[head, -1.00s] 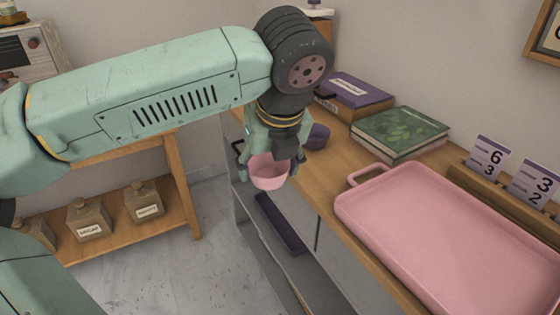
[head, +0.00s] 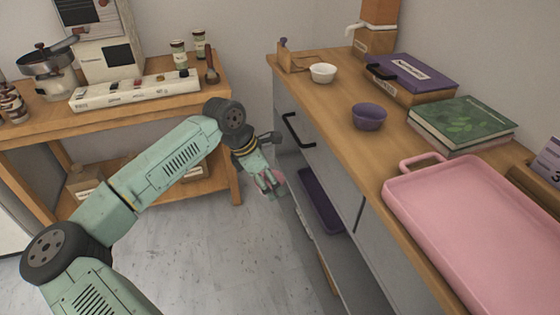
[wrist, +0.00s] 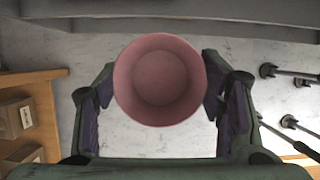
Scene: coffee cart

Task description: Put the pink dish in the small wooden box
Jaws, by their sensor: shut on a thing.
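My gripper (head: 268,184) is low in the gap between the two counters, over the floor and left of the grey cabinet. In the wrist view my gripper (wrist: 162,105) is shut on the pink dish (wrist: 160,85), a round bowl whose open top faces the camera. In the head view the dish is mostly hidden by the fingers. A small wooden box-like piece (head: 296,63) stands at the far left end of the right counter, well above and beyond my gripper. Its inside cannot be made out.
On the right counter (head: 335,112) stand a white bowl (head: 323,73), a purple bowl (head: 368,117), a purple-lidded case (head: 412,78), green books (head: 462,124) and a pink tray (head: 470,230). A black cabinet handle (head: 297,131) juts out near my gripper. The left counter (head: 150,112) holds coffee gear.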

